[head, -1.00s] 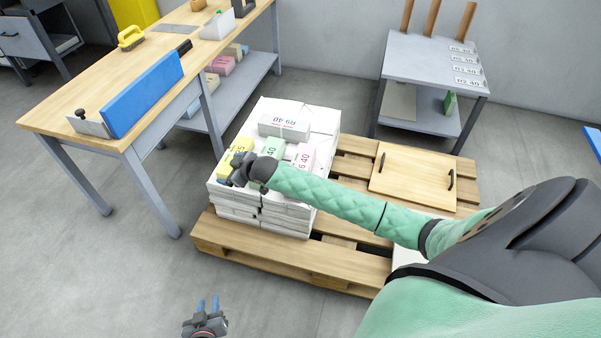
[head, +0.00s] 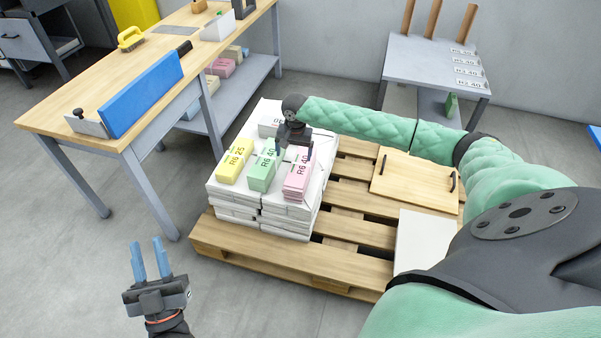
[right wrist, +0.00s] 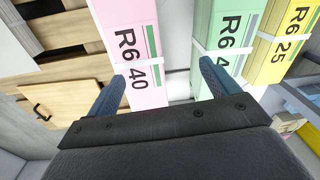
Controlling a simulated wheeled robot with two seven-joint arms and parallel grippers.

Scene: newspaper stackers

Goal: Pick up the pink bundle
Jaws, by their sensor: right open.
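The pink bundle (head: 299,177), marked R6 40, lies on the white paper stacks on the pallet, right of the green bundle (head: 263,168) and the yellow bundle (head: 231,164). My right gripper (head: 293,152) is open and empty above the far ends of the pink and green bundles. In the right wrist view the pink bundle (right wrist: 130,45) lies by the left finger and the green bundle (right wrist: 222,45) by the right finger, with a gap between them. My left gripper (head: 149,260) is open and empty over the floor at the lower left.
A white bundle (head: 270,124) lies behind, partly hidden by my right gripper. The paper stacks (head: 285,222) stand on a wooden pallet (head: 270,257). A wooden board with handles (head: 414,181) lies at its right. A workbench (head: 60,105) stands left and a grey shelf table (head: 420,65) behind.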

